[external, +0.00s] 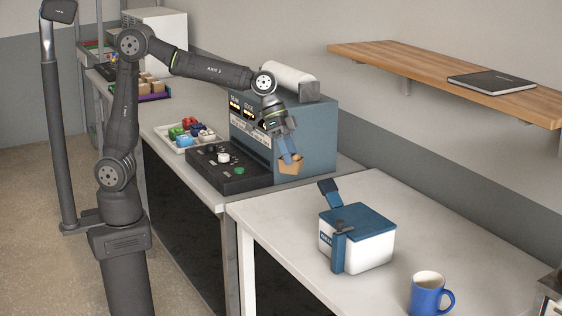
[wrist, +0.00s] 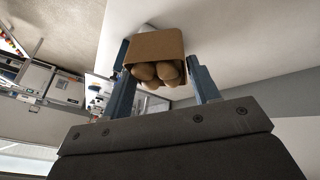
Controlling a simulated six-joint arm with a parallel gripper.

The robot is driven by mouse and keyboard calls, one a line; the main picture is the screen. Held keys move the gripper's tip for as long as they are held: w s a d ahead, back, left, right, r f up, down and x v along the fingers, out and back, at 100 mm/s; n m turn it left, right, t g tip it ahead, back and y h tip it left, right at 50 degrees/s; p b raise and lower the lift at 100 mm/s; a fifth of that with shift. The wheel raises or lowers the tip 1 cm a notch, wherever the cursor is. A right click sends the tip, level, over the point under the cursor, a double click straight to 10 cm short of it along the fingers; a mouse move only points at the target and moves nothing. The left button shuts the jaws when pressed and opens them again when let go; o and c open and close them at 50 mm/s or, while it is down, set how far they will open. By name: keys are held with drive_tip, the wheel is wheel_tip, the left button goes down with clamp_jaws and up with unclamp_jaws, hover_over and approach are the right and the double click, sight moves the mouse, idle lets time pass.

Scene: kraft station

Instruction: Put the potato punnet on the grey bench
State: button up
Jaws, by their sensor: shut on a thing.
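The potato punnet (external: 291,166) is a small brown cardboard box. My gripper (external: 287,148) is shut on it and holds it in the air in front of the blue-grey machine. In the wrist view the punnet (wrist: 156,45) sits between the two blue fingers, with several potatoes (wrist: 155,73) showing at its open side. A light grey bench (external: 300,218) fills the right foreground, below and to the right of the punnet. A second grey-topped bench (external: 205,187) adjoins it on the left; I cannot tell which one the task names.
On the right bench stand a white box with a blue lid (external: 357,240) and a blue mug (external: 428,295). The machine (external: 312,140), a black control panel (external: 228,168) and a tray of coloured items (external: 188,133) occupy the left bench. A wooden shelf (external: 430,75) hangs on the wall.

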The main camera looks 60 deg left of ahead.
drive_tip(key=v, duration=0.5)
drive_tip(key=shift+w+r, duration=0.4)
drive_tip(key=w+d+t+y, duration=0.1)
drive_tip(key=w+d, duration=1.5)
drive_tip(key=w, duration=0.3)
drive_tip(key=shift+d+f, duration=0.3)
drive_tip(key=shift+d, duration=0.1)
wheel_tip(320, 180, down, 22)
drive_tip(key=shift+w+r, duration=0.1)
drive_tip(key=shift+r, duration=0.1)
drive_tip(key=shift+a+f, duration=0.1)
drive_tip(key=o, duration=1.1)
drive_tip(key=shift+c, duration=0.2)
